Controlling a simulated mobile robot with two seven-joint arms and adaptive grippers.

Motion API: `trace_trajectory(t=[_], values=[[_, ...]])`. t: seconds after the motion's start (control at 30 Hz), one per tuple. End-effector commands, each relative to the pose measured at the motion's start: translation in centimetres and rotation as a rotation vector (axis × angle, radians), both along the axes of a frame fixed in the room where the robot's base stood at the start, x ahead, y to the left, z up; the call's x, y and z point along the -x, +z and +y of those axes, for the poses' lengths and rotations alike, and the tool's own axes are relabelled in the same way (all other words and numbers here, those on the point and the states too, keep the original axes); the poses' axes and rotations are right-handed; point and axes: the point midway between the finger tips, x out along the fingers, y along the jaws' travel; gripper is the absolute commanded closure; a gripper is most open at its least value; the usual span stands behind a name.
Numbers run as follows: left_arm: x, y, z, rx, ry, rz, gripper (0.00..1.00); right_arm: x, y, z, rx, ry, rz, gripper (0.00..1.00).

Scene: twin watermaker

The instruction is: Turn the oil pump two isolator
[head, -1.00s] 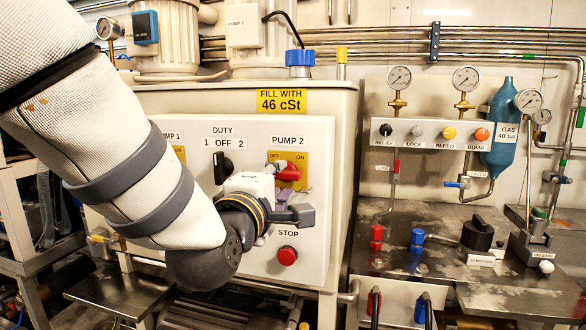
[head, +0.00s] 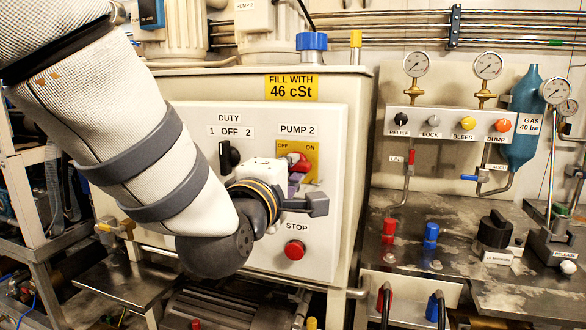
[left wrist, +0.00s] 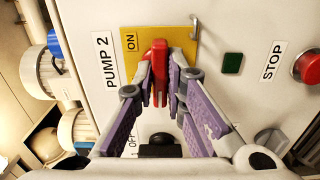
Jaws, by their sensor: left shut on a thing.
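The oil pump two isolator is a red handle (head: 300,161) on a yellow OFF/ON plate (head: 313,150) under the PUMP 2 label. In the left wrist view the red handle (left wrist: 157,62) lies between my two purple-padded fingers. My left gripper (head: 294,180) is shut on it, with the pads (left wrist: 160,82) on either side. The handle runs in the same direction as the line from OFF to ON. Its base is partly hidden by the fingers. My right gripper is not in view.
The red STOP button (head: 295,250) sits just below my gripper on the same panel. A green square (left wrist: 232,63) lies between plate and STOP. The black DUTY knob (head: 229,157) is to the left. A bench (head: 460,245) with valves stands to the right.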

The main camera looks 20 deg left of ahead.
Motion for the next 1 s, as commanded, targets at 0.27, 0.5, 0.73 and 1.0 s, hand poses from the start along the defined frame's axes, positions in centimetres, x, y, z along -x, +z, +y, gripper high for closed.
trace_trajectory(t=[0.27, 0.5, 0.73, 1.0], values=[[-0.05, 0.11, 0.03, -0.125, 0.001, -0.007, 1.00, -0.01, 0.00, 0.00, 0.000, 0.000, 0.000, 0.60], [-0.06, 0.15, 0.03, -0.340, 0.002, -0.016, 1.00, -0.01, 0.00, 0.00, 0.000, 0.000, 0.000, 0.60], [-0.07, 0.20, 0.04, -0.559, 0.003, -0.024, 1.00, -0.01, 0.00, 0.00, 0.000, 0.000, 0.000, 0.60], [-0.07, 0.26, 0.02, -0.816, 0.003, -0.035, 1.00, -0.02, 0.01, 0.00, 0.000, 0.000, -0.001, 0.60]])
